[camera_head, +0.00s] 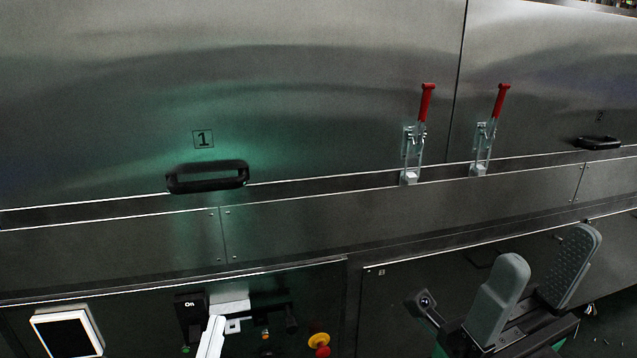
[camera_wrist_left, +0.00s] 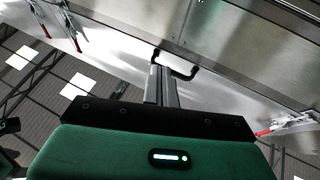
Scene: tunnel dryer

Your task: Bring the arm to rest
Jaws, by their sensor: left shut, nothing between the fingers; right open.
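My left gripper (camera_wrist_left: 161,70) shows in the left wrist view, with its dark fingers together and nothing between them. A black handle (camera_wrist_left: 183,75) appears just beyond the fingertips there; I cannot tell whether they touch. I cannot make out the left gripper in the head view. My right gripper (camera_head: 542,262) is at the lower right of the head view. Its two grey finger pads stand apart with nothing between them, in front of the lower machine panels.
The steel dryer wall carries a black handle (camera_head: 208,177) under the number 1. Two red-handled clamps (camera_head: 413,150) (camera_head: 483,145) stand right of it. Below are a white-framed screen (camera_head: 68,333), a black "On" switch (camera_head: 190,308) and a red-and-yellow button (camera_head: 320,345).

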